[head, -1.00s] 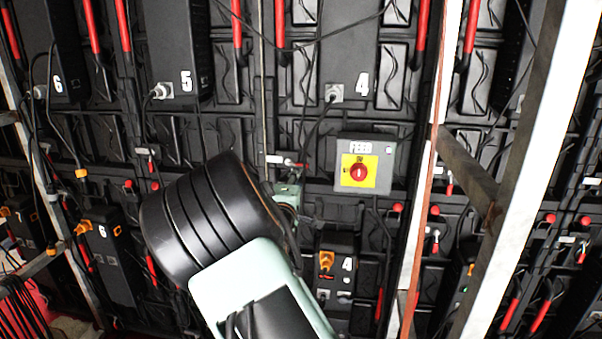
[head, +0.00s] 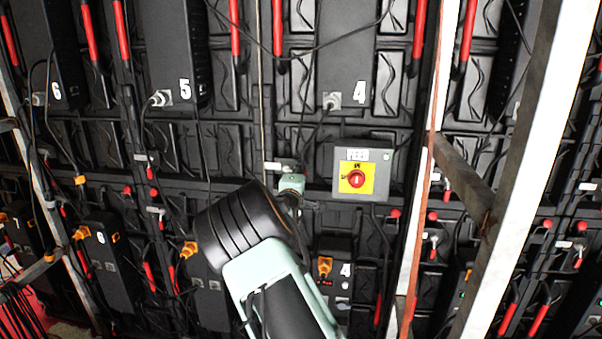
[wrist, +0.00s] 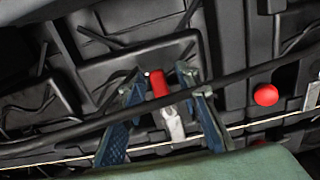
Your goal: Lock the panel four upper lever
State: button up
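In the wrist view a lever with a red grip (wrist: 159,86) and a pale metal base (wrist: 172,122) lies between the two blue fingers of my gripper (wrist: 168,88). The fingers are apart, one on each side of the lever; I cannot tell whether either touches it. In the head view my wrist (head: 291,184) is left of the feed box, in front of a small silver lever fitting (head: 274,167). The lever's red end and my fingers are hidden or too small to see there. The panel marked 4 (head: 345,60) is above.
The grey feed box (head: 381,187) with a red knob on a yellow plate sits close to the right of my wrist. A black cable crosses the wrist view over the panel back. A red ball knob (wrist: 265,95) is to the right there. White frame posts (head: 520,190) stand farther right.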

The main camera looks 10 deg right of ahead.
grip_shut()
jog(key=shift+f, duration=0.1)
dwell(0.3)
jog(key=m+b, duration=0.1)
jog(key=b, duration=0.1)
jog(key=f+m+b, duration=0.1)
jog(key=m+b, duration=0.1)
jog(key=shift+a+f, duration=0.1)
jog(key=shift+f, duration=0.2)
jog(key=shift+w+a+f+m+b, duration=0.25)
jog(key=shift+a+f+m+b, duration=0.4)
jog(key=shift+m+b, duration=1.25)
jog(key=shift+w+a+f+m+b, duration=0.35)
jog(key=shift+a+m+b, duration=0.45)
jog(key=shift+m, duration=2.25)
jog(key=shift+w+a+f+m+b, duration=0.15)
jog(key=shift+a+f+m+b, duration=0.65)
jog(key=shift+m, duration=1.65)
jog(key=shift+a+r+b, duration=0.1)
jog(key=shift+r+b, duration=0.15)
jog(key=shift+b, duration=0.1)
